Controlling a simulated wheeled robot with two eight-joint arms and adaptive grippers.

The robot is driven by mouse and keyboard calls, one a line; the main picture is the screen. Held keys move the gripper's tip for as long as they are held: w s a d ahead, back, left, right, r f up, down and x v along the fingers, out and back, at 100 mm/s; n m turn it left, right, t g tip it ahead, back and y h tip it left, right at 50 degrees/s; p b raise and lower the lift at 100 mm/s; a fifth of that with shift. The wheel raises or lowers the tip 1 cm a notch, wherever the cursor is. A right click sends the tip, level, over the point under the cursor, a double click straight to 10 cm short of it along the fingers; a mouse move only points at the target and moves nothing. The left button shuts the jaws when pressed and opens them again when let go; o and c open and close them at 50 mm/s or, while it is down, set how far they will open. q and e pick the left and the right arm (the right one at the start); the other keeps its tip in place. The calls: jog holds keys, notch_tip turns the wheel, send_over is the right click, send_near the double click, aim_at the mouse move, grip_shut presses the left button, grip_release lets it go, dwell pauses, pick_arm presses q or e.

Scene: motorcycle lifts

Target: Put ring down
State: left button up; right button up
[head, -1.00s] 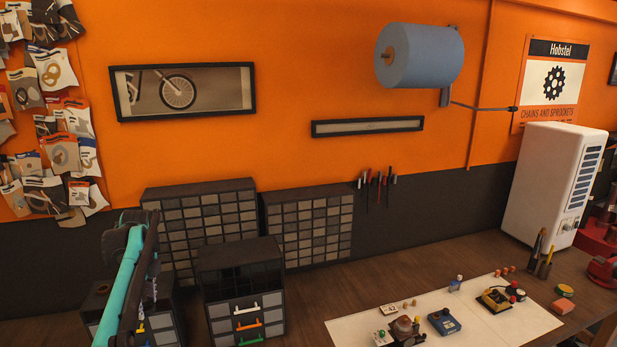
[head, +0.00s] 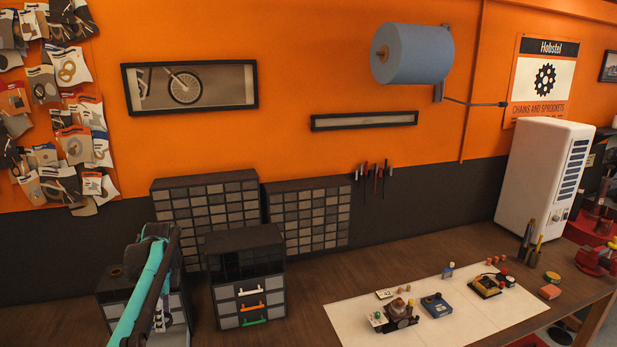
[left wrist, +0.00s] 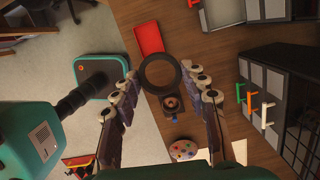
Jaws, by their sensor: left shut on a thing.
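My left gripper (left wrist: 162,82) is shut on a dark ring (left wrist: 144,86) in the left wrist view. The ring sits between the two fingertips, with its round opening facing the camera, above the brown wooden bench (left wrist: 212,20). In the head view my left gripper (head: 159,321) hangs at the lower left, in front of the drawer units, and the ring cannot be made out there. My right gripper is in neither view.
A red tray (left wrist: 149,38) and a small dark part (left wrist: 172,103) are on the bench near the ring. A drawer unit with coloured handles (head: 247,290) stands nearby. A white sheet (head: 352,319) holds several parts. Bench between them is clear.

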pick_arm(q)
jog(key=s+d+f+n+g+h, duration=0.1)
jog(key=s+d+f+n, duration=0.75)
jog(key=d, duration=0.25)
jog(key=s+d+f+n+h, duration=0.1)
jog(key=s+d+f+n, duration=0.6)
jog(key=s+d, duration=0.3)
notch_tip(320, 180, down, 29)
jog(key=w+b, duration=0.1)
jog(key=b, duration=2.7)
jog(key=shift+d+b, duration=0.35)
jog(key=shift+d, duration=0.05)
jog(key=shift+r, duration=0.1)
